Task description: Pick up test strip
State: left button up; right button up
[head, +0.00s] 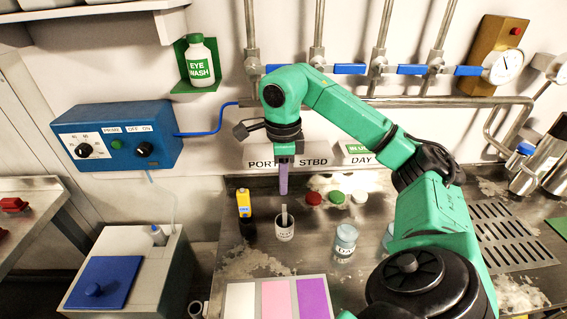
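My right gripper (283,178) comes in from the right on the green arm and points straight down in front of the back wall. A narrow purple piece forms its lower end; I see it edge-on and cannot tell whether the fingers are apart or shut. In the picture, the gripper's lower end is just above the strip, with a small gap. My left gripper is not in view.
A yellow-and-black device (244,211) stands left of the cup, and a labelled jar (345,240) stands to its right. Red, green and white caps (337,198) lie behind. A white, pink and purple colour card (272,300) lies in front. Pipes with blue valve handles (349,69) line the wall.

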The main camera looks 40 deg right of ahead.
aim_at(284, 206)
jog(key=f+p, duration=0.1)
jog(key=f, duration=0.3)
jog(key=f+p, duration=0.1)
jog(key=f, duration=0.3)
jog(key=shift+d+f+p, duration=0.2)
jog(key=shift+f+p, duration=0.1)
jog(key=shift+f, duration=0.3)
jog(key=shift+w+f, duration=0.1)
jog(key=shift+c, duration=0.9)
grip_shut()
